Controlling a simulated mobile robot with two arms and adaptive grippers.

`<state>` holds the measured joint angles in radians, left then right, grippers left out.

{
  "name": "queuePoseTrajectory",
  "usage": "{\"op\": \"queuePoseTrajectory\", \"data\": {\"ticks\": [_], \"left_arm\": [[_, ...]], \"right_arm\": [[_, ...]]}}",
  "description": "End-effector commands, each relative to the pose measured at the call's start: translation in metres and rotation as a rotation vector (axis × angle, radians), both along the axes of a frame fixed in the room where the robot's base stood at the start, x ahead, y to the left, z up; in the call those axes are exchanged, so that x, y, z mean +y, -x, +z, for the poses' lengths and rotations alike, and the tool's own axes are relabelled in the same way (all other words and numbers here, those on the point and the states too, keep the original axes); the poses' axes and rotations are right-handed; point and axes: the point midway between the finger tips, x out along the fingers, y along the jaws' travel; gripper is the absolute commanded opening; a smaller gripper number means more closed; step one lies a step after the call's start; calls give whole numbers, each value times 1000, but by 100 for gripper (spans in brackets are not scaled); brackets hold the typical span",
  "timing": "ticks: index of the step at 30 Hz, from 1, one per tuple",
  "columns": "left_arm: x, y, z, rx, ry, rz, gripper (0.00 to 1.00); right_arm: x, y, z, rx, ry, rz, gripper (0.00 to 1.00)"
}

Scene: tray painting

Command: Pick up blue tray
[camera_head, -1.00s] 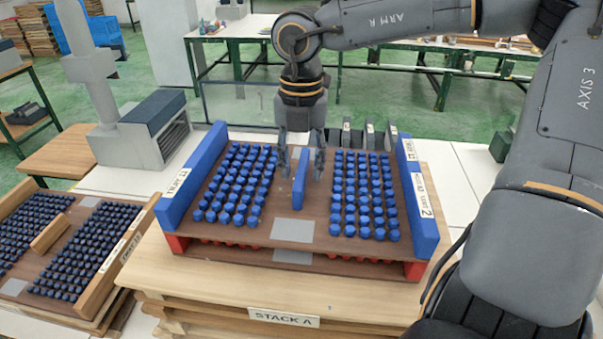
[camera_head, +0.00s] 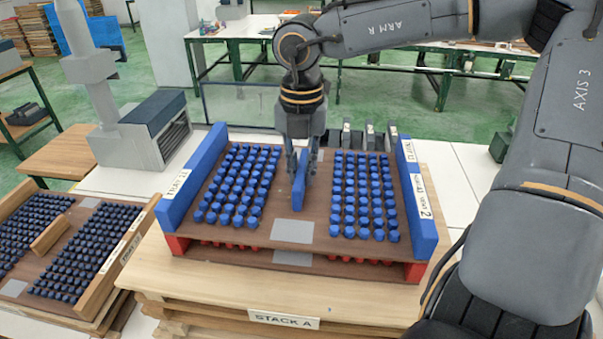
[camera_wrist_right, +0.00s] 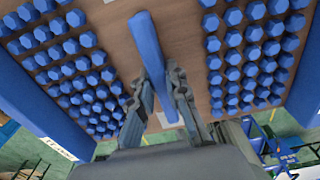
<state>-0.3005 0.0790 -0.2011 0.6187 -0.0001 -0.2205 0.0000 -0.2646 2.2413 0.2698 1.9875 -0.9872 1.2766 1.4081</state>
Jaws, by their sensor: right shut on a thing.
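The blue tray (camera_head: 293,231) has blue side walls, a brown base with rows of blue pieces on both halves, and a blue central handle (camera_head: 299,187). It sits on top of a red tray (camera_head: 413,271) on Stack A. My right gripper (camera_head: 303,170) points down over the middle of the blue tray and is shut on the handle. In the right wrist view the fingers (camera_wrist_right: 167,95) lie on either side of the handle (camera_wrist_right: 150,52). My left gripper is not in view.
A wooden pallet labelled Stack A (camera_head: 284,318) bears the trays. At the left stands a brown tray (camera_head: 99,266) with dark blue pieces. A grey machine (camera_head: 143,131) stands behind it. Small grey blocks (camera_head: 369,136) stand behind the blue tray.

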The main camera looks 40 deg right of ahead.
Motion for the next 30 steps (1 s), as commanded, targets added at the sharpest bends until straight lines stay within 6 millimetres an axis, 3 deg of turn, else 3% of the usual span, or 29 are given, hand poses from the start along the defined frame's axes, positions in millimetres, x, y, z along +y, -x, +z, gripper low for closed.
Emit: {"op": "queuePoseTrajectory", "data": {"ticks": [7, 12, 22, 30], "left_arm": [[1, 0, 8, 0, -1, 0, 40], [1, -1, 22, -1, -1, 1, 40], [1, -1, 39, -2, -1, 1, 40], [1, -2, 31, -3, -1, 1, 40]], "right_arm": [[0, -1, 14, -5, 1, 0, 0], [0, -1, 39, -5, 2, 0, 0], [6, 50, 97, -9, 0, 1, 0], [12, 95, 111, -7, 1, 1, 0]]}}
